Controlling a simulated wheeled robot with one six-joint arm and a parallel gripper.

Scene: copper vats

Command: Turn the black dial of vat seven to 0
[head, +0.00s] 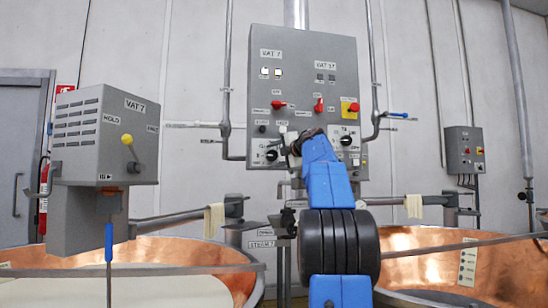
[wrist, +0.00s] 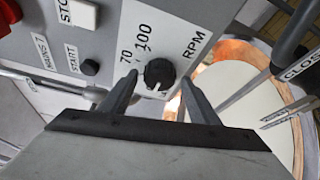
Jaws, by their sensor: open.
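The grey control panel (head: 305,45) hangs on the wall, with a VAT 7 label over its left half. The black dial of vat seven (head: 271,155) is at the panel's lower left, on a white plate. In the wrist view the dial (wrist: 158,73) sits between my two fingertips, with gaps visible at both sides. A pale mark shows on its lower part; 70, 100 and RPM are printed around it, and the 0 is not readable. My gripper (wrist: 158,84) is open and empty. In the head view its fingers are too small to make out clearly.
A second black dial (head: 346,141) sits lower right on the panel. A black START button (wrist: 90,67) and a white button (wrist: 78,14) lie near my gripper. Red switches (head: 278,104) are above. Copper vats (head: 185,252) stand below; a grey VAT 7 box (head: 105,135) is left.

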